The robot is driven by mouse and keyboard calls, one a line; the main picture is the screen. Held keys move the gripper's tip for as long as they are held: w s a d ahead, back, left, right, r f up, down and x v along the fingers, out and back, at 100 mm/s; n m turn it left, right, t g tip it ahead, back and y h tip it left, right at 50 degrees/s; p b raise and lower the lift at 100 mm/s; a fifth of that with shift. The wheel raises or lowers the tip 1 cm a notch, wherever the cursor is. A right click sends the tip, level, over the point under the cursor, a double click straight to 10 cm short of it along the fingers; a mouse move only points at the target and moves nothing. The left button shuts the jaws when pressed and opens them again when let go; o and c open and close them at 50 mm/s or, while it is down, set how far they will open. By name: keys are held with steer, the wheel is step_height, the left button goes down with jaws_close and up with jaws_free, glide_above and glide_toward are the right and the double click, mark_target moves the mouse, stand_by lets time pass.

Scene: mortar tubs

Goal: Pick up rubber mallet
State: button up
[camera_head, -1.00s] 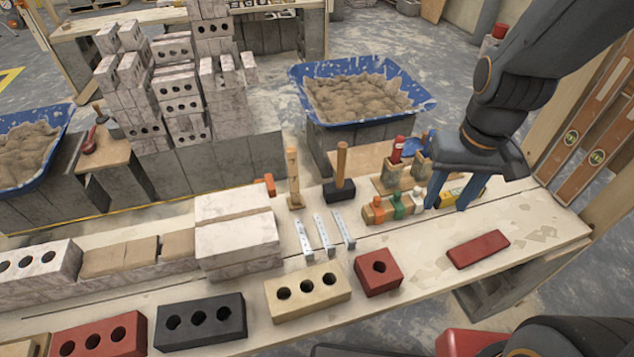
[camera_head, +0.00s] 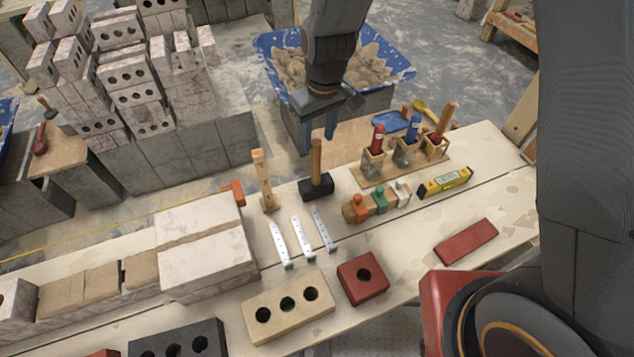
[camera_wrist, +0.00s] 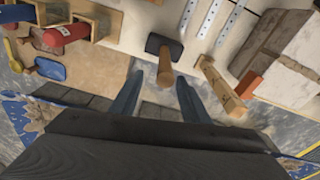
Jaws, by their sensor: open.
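The rubber mallet (camera_head: 316,187) stands on its black head on the plank bench, with its wooden handle pointing up. My gripper (camera_head: 319,137) is open, with blue fingers pointing down, above and just behind the mallet's handle. In the wrist view the mallet (camera_wrist: 164,51) shows its black head and the handle end toward me. The handle end lies ahead of the gap between my two blue fingers (camera_wrist: 157,97). The fingers are apart, with nothing between them.
White blocks (camera_head: 208,262) stand left. A blue mortar tub (camera_head: 266,45) is behind.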

mark_target(315, 155)
steer(key=f, duration=0.2)
steer(key=f+p, duration=0.1)
steer(key=f, duration=0.1)
steer(key=f+p, duration=0.1)
steer(key=shift+s+a+f, duration=0.25)
steer(key=shift+a+f, duration=0.05)
steer(key=shift+f, duration=0.1)
steer(key=shift+w+f, duration=0.1)
steer(key=shift+f, duration=0.45)
jaws_close()
